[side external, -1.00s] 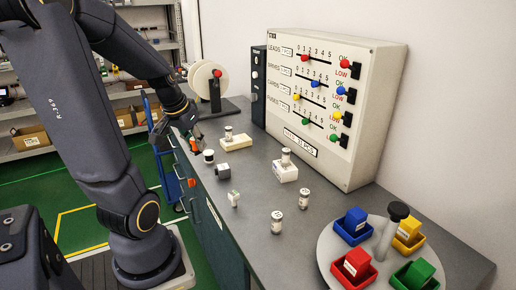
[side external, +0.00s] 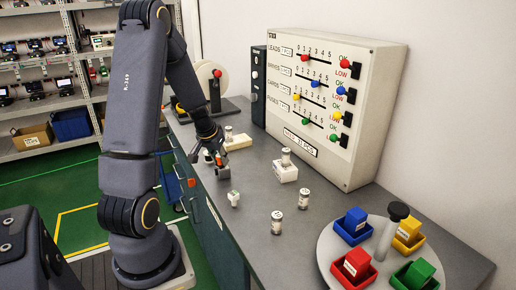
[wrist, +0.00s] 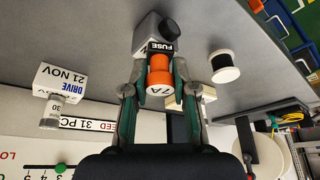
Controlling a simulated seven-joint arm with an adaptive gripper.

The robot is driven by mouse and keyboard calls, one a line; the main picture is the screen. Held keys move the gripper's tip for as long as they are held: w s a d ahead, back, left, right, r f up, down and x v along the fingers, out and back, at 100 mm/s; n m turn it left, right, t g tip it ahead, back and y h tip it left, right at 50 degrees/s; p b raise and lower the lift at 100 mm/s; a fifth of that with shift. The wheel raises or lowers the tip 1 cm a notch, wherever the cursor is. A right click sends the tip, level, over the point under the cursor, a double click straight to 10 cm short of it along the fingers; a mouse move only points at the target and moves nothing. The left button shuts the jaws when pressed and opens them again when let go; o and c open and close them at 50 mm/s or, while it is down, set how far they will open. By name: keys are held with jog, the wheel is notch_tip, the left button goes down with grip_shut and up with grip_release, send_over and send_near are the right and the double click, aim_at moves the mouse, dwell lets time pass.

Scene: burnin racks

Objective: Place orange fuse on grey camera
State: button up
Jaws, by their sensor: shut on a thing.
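My gripper (side external: 219,154) is shut on the orange fuse (wrist: 159,72). In the wrist view the fuse sits between the two fingertips (wrist: 160,82), its black FUSE band and 7A end showing. The grey camera (side external: 222,174) is a small grey block on the bench, directly below the gripper in the side view. In the wrist view the grey camera (wrist: 147,36) lies just beyond the fuse, which covers part of it. I cannot tell whether the fuse touches it.
A black-and-white cylinder (wrist: 224,66) stands close beside the camera. A white block (side external: 285,172) with a small cylinder on top is to the right. Several small cylinders stand nearer the front. A round tray (side external: 328,250) holds coloured boxes. The slider panel (side external: 330,65) stands behind.

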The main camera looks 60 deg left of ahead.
jog(key=o, duration=0.9)
jog(key=shift+f, duration=0.1)
jog(key=shift+o, duration=0.2)
jog(key=v, duration=1.1)
jog(key=s+d+r+m+t+h, duration=0.1)
jog(key=s+d+r+m, duration=0.1)
jog(key=d, duration=1.2)
jog(key=s+d+r+m+t+h, duration=0.1)
jog(key=d+r+m, duration=0.4)
jog(key=d, duration=1)
jog(key=shift+s+r+h, duration=0.3)
jog(key=shift+s+r, duration=0.3)
jog(key=shift+r, duration=0.3)
